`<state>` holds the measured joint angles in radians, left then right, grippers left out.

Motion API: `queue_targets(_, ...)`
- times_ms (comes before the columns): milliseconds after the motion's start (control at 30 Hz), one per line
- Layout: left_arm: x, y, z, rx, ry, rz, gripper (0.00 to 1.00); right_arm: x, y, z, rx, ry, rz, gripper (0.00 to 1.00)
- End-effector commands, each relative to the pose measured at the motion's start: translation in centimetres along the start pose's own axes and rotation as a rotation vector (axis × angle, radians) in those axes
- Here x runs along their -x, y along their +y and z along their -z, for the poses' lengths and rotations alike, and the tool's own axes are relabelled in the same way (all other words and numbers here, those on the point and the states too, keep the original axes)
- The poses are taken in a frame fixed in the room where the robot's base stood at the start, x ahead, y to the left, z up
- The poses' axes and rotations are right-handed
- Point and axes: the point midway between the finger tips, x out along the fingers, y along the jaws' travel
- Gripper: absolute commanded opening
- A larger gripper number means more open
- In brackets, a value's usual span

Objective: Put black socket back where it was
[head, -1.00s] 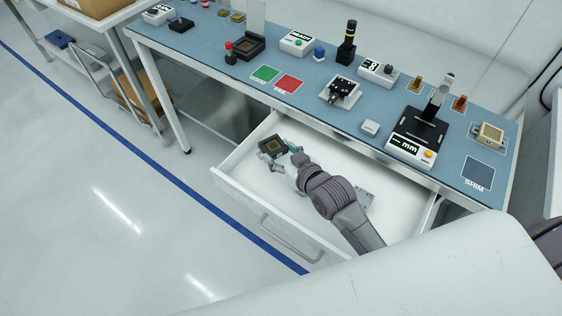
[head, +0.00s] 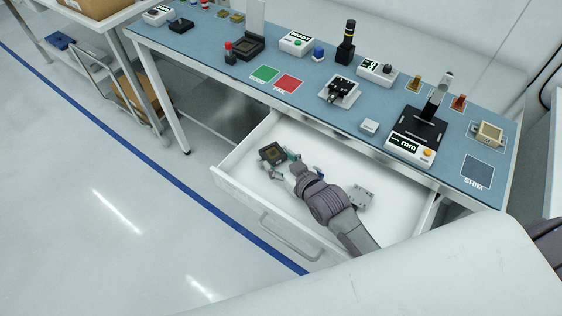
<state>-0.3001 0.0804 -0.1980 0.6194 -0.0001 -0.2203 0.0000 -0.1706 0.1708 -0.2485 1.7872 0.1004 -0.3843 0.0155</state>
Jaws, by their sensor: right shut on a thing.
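The black socket (head: 272,153), a small square block with a brownish centre, is at the left end of the open white drawer (head: 240,187). My right gripper (head: 282,163) reaches into the drawer from the lower right and is shut on the socket at its near right side. I cannot tell whether the socket touches the drawer floor. My left gripper is not in view.
A grey metal part (head: 362,195) lies in the drawer right of my arm. The drawer walls and front handle (head: 290,238) surround the arm. The blue bench top (head: 225,62) above holds several fixtures, including a black socket-like fixture (head: 248,46).

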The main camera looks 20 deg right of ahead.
Motion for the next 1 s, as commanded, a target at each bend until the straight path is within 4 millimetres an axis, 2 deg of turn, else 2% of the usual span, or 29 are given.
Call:
queue_targets(33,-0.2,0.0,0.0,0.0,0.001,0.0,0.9,-0.1,-0.2,-1.4,-0.008,-0.022,0.004,0.23)
queue_targets(133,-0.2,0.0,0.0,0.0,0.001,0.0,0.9,-0.1,-0.3,-1.5,-0.01,-0.024,0.005,0.23)
queue_targets(167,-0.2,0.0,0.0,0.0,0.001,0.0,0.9,-0.1,-0.3,-1.6,-0.01,-0.026,0.005,0.64)
queue_targets(300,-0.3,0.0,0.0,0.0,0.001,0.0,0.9,-0.1,-0.4,-1.8,-0.012,-0.03,0.006,0.87)
queue_targets(600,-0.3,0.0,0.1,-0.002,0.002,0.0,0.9,-0.1,-0.4,-1.9,-0.015,-0.032,0.008,0.87)
queue_targets(767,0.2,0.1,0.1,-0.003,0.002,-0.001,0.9,0.4,-0.4,-0.7,-0.014,-0.03,0.007,0.87)
queue_targets(867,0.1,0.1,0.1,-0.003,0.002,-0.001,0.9,2.0,-0.3,-0.8,-0.011,-0.031,0.006,0.87)
queue_targets(1000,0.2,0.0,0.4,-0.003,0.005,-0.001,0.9,5.3,-0.2,-0.4,-0.009,-0.026,0.004,0.87)
